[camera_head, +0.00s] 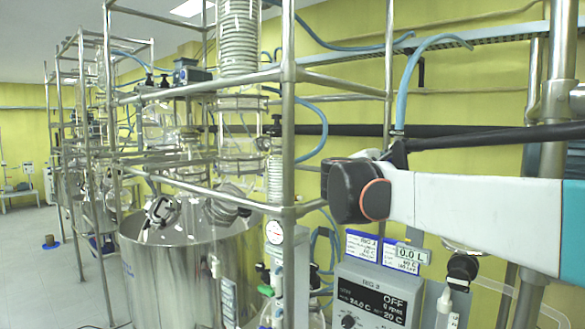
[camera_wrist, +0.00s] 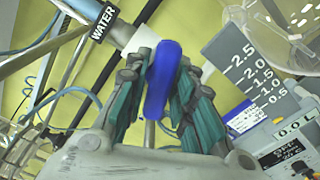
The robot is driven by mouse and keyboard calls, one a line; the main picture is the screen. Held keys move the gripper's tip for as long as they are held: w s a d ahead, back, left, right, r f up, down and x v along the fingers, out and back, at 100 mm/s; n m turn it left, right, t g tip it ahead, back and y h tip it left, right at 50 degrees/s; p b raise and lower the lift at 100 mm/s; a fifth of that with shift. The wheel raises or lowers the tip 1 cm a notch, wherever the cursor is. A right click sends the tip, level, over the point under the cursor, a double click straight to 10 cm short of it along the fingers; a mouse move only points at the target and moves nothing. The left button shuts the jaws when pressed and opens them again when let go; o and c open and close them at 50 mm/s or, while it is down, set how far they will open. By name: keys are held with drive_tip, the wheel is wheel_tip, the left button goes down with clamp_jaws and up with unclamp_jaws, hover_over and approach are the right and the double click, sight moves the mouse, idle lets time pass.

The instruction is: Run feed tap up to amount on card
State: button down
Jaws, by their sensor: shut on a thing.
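In the wrist view my gripper (camera_wrist: 160,85) is shut on the blue tap handle (camera_wrist: 164,75), with a green-padded finger on each side. The handle lies roughly upright in the picture, in front of a pale pipe with a black "WATER" label (camera_wrist: 103,22). A grey scale marked 0.5 to 2.5 (camera_wrist: 240,65) stands to the right. The small display (camera_wrist: 295,135) reads 0.0 L, also in the head view (camera_head: 411,255). A blue-and-white card (camera_head: 361,245) is left of that display; its text is too small to read. My gripper cannot be made out in the head view.
A control box (camera_head: 375,300) below the card shows OFF, 24.0 C and 20 C. A steel vessel (camera_head: 185,265) stands left, within a metal pipe frame (camera_head: 288,150). A clear container (camera_wrist: 290,30) is at the wrist view's upper right. Open floor (camera_head: 40,280) is far left.

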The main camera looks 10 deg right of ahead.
drive_tip(key=shift+s+n, duration=0.15)
drive_tip(key=shift+n, duration=1.05)
drive_tip(key=shift+b, duration=0.3)
drive_tip(key=c, duration=1.5)
unclamp_jaws()
drive_tip(key=shift+a, duration=0.1)
drive_tip(key=shift+v, duration=5.8)
